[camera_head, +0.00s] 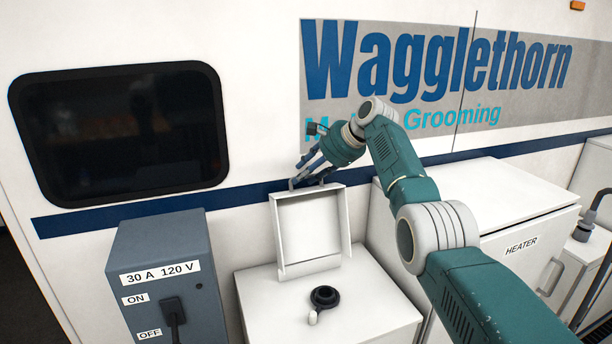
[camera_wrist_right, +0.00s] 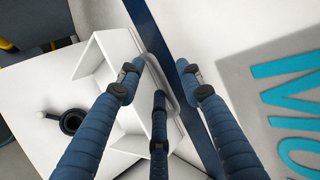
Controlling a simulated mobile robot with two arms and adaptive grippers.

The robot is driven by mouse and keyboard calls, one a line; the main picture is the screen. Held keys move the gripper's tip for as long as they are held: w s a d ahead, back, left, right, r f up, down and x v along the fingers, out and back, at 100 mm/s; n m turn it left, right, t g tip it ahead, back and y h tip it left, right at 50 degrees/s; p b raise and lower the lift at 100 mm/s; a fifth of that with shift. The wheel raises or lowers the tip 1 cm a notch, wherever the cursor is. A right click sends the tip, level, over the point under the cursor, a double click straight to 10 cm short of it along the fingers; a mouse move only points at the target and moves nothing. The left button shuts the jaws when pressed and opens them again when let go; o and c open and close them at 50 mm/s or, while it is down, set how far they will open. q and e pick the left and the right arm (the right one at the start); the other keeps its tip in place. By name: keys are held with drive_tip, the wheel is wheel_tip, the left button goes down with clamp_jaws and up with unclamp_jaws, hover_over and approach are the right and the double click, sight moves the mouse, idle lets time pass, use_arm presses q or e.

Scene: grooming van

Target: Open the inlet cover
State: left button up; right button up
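The inlet cover (camera_head: 309,228) is a white, shallow tray-like lid. It stands up, opened, at the back of the white box top (camera_head: 375,309) near the van wall. A grey bar handle (camera_head: 303,181) is at its upper edge. The dark round inlet (camera_head: 325,297) is uncovered in front of it. My right gripper (camera_head: 312,168) is at the cover's upper edge. In the right wrist view its blue fingers (camera_wrist_right: 160,88) are spread around the handle and rim of the cover (camera_wrist_right: 103,57); contact is unclear. My left gripper is not in view.
A white heater cabinet (camera_head: 525,245) stands to the right, behind my right arm. The van wall with a dark window (camera_head: 120,135) is close behind.

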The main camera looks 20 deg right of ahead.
drive_tip(key=shift+d+f, duration=0.15)
drive_tip(key=shift+d, duration=0.2)
drive_tip(key=v, duration=1.2)
